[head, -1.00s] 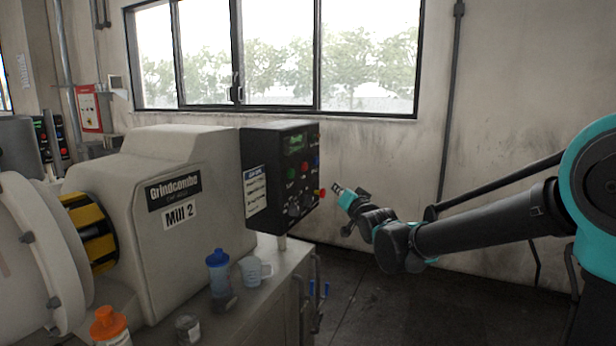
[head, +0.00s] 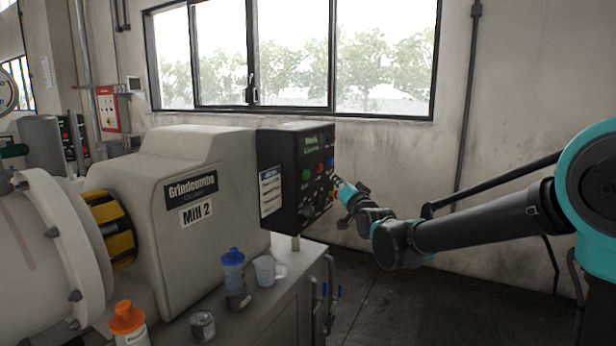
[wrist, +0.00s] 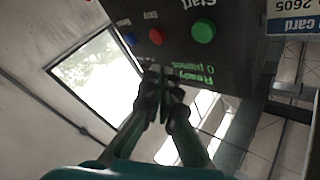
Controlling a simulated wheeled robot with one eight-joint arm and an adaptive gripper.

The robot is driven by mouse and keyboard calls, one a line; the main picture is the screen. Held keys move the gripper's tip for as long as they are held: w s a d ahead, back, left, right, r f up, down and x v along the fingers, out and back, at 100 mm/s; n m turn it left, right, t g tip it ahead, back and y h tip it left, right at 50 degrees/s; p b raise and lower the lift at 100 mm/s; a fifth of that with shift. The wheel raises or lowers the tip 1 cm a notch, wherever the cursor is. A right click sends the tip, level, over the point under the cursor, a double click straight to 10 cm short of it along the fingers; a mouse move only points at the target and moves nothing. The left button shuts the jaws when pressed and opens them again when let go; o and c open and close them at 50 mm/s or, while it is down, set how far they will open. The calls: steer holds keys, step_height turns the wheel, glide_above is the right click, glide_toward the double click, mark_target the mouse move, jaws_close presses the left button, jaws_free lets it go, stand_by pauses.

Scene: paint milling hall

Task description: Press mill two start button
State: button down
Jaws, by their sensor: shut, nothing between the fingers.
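The Mill 2 control box (head: 283,183) stands on the right end of the Mill 2 bench, its button face turned right. The green start button (head: 306,175) shows on that face; in the wrist view the green button (wrist: 203,30) sits under the word "Start". My gripper (head: 338,184) is at the box's right edge, its tips partly hidden or blurred there. In the wrist view my gripper (wrist: 160,72) is shut and empty, its tips below and left of the green button, near the lit "Ready" display (wrist: 192,76). I cannot tell whether they touch the panel.
A red button (wrist: 156,36) and a blue button (wrist: 130,38) sit left of the green one. A blue-capped bottle (head: 233,270), a white mug (head: 265,270), a tin (head: 202,326) and an orange-capped bottle (head: 128,322) stand on the bench. Floor right of it is clear.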

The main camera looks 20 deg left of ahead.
steer(key=a, duration=0.6)
steer(key=shift+w+a, duration=0.25)
steer(key=shift+w, duration=0.05)
stand_by(1.3)
steer(key=shift+a, duration=0.4)
steer(key=shift+a, duration=0.5)
stand_by(0.6)
steer(key=shift+d, duration=0.9)
steer(key=shift+s+d, duration=0.15)
steer(key=shift+d, duration=1.1)
steer(key=shift+s+d, duration=0.1)
steer(key=shift+d, duration=1.15)
